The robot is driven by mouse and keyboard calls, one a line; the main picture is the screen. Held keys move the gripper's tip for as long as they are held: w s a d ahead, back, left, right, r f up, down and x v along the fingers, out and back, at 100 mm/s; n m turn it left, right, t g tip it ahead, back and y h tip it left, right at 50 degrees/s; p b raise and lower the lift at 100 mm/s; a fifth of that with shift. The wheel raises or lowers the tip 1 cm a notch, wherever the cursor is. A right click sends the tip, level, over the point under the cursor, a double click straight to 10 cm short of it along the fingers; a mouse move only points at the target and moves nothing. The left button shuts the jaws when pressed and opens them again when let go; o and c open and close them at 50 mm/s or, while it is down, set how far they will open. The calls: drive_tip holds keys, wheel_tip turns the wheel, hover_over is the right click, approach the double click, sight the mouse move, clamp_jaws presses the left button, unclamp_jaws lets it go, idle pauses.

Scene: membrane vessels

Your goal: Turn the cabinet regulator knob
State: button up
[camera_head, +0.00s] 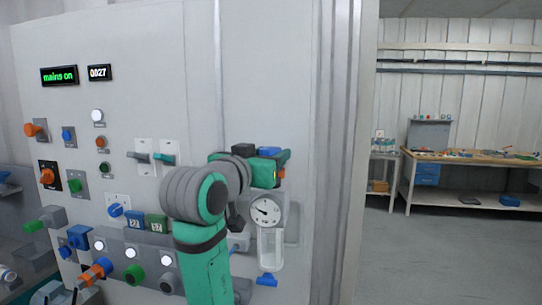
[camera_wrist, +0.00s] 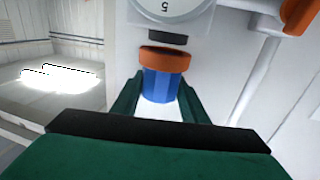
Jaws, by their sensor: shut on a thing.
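The regulator has a round white gauge (camera_head: 265,211) and a clear bowl (camera_head: 270,250) with a blue bottom piece (camera_head: 267,280) on the cabinet's right part. In the wrist view its knob (camera_wrist: 161,84) is blue with an orange collar, just below the gauge face (camera_wrist: 170,8). My gripper (camera_wrist: 160,92) has its green fingers on either side of the blue knob and is shut on it. In the head view my gripper (camera_head: 264,172) is above the gauge, and my wrist hides most of the knob there.
The cabinet panel (camera_head: 190,60) carries several switches, coloured knobs and lamps to the left, with displays (camera_head: 59,76) at top left. An orange part (camera_wrist: 301,14) is close at the wrist view's upper right. A workbench (camera_head: 470,156) stands far right, beyond open floor.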

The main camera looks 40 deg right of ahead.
drive_tip(key=shift+m+g, duration=0.3)
drive_tip(key=shift+g, duration=0.1)
drive_tip(key=o, duration=1.1)
drive_tip(key=shift+c, duration=0.2)
drive_tip(key=v, duration=1.1)
drive_tip(key=shift+f, duration=0.25)
drive_tip(key=shift+w+d, duration=0.1)
drive_tip(key=shift+w, duration=0.05)
